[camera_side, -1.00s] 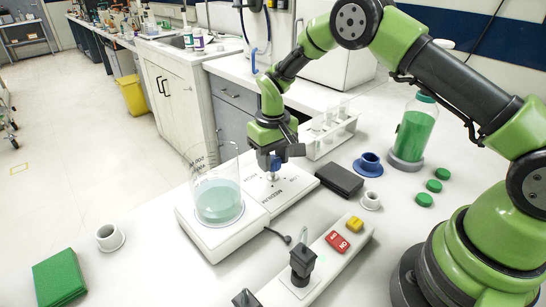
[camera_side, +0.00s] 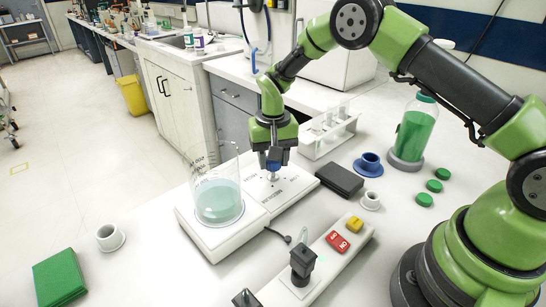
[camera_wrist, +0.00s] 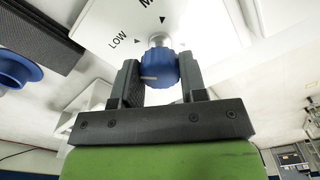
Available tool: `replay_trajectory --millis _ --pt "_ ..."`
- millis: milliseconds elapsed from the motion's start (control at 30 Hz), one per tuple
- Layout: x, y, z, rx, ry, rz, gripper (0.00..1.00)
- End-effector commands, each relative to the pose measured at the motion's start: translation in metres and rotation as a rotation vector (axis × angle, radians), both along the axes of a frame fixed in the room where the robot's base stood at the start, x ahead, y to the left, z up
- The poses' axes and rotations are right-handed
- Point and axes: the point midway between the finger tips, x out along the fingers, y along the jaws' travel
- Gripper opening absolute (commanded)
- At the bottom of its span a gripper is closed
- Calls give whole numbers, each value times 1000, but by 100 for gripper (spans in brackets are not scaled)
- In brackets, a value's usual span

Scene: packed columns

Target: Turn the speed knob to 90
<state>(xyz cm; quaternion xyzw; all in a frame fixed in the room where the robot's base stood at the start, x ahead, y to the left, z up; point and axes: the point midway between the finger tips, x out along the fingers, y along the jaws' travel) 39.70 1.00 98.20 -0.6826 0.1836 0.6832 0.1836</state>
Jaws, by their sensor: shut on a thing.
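The speed knob (camera_wrist: 160,70) is blue and ribbed, with a pale pointer line that lies toward the left in the wrist view. It sits on a short metal shaft on the white face of the stirrer plate (camera_side: 183,218). The face carries the words LOW and MEDIUM, partly cut off in the wrist view, with small dark triangle marks. I see no number 90. My gripper (camera_side: 272,164) points down over the plate and is shut on the knob, one dark finger on each side. In the side view the fingers hide most of the knob.
A glass beaker (camera_side: 218,200) of pale liquid stands on the plate, left of my gripper. A switch panel (camera_side: 330,262) lies in front.

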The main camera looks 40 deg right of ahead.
Motion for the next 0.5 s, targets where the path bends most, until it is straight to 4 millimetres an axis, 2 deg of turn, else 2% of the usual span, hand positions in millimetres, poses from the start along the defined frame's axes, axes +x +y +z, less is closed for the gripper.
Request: replay_trajectory --millis 167,200,300,500 --pt "1 0 1 -1 -6 3 15" --pt "1 0 1 -1 -6 3 41" --pt "1 0 1 -1 -5 3 64" --pt "1 0 0 -1 -3 2 65"
